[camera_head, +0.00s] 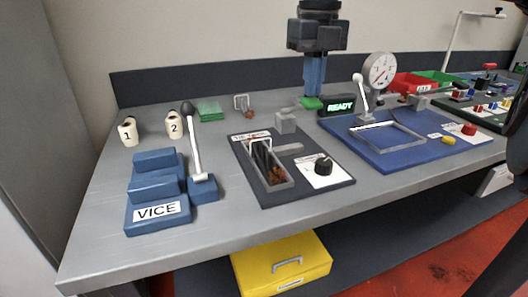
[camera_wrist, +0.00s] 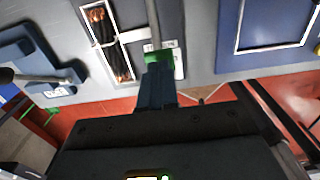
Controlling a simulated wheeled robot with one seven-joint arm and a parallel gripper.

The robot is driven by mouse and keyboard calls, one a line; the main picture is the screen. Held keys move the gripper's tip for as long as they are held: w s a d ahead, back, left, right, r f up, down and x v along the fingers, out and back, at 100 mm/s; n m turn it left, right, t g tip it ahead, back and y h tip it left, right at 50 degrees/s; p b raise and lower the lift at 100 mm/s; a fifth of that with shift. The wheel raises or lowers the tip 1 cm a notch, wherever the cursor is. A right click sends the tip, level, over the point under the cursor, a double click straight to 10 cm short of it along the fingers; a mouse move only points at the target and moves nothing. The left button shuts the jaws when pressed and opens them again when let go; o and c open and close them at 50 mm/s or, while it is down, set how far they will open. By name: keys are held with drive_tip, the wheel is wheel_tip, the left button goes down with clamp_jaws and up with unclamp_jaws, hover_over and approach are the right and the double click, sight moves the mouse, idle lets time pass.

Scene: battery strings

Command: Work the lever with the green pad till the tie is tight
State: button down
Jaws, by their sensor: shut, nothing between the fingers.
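A dark cable bundle (camera_wrist: 108,45) with copper-coloured ends lies in a pale frame (camera_head: 268,184). The tie itself is hard to make out.
A black knob (camera_head: 323,166) is on the tie plate. A lit READY sign (camera_head: 340,105) stands close right of my gripper. A blue board (camera_head: 397,151) with a gauge (camera_head: 381,70) lies to the right. A blue vice (camera_head: 157,190) with an upright lever stands left.

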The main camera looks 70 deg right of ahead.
sight(313, 102)
drive_tip(key=shift+w+d+r+p, duration=0.15)
drive_tip(key=shift+r+p, duration=0.6)
drive_tip(key=shift+r, duration=1.2)
drive_tip(key=shift+f, duration=0.15)
drive_tip(key=shift+s+a+f+b, duration=0.1)
drive_tip(key=shift+a+f+b, duration=0.05)
drive_tip(key=shift+f+b, duration=1.6)
drive_tip(key=shift+s+a+f+b, duration=0.15)
drive_tip(key=shift+f+b, duration=1.45)
drive_tip(key=shift+b, duration=0.1)
drive_tip(key=shift+s+a+f+b, duration=0.1)
drive_tip(key=shift+a+f+b, duration=0.05)
drive_tip(key=shift+f+b, duration=1.6)
drive_tip(key=shift+w+d+r+p, duration=0.15)
drive_tip(key=shift+r+p, duration=0.8)
drive_tip(key=shift+r, duration=0.8)
drive_tip(key=shift+w+d+r+p, duration=0.15)
drive_tip(key=shift+r+p, duration=0.8)
drive_tip(key=shift+r, duration=0.85)
drive_tip(key=shift+w+d+r+p, duration=0.15)
drive_tip(key=shift+r+p, duration=0.8)
drive_tip(key=shift+r, duration=0.8)
drive_tip(key=shift+s, duration=0.1)
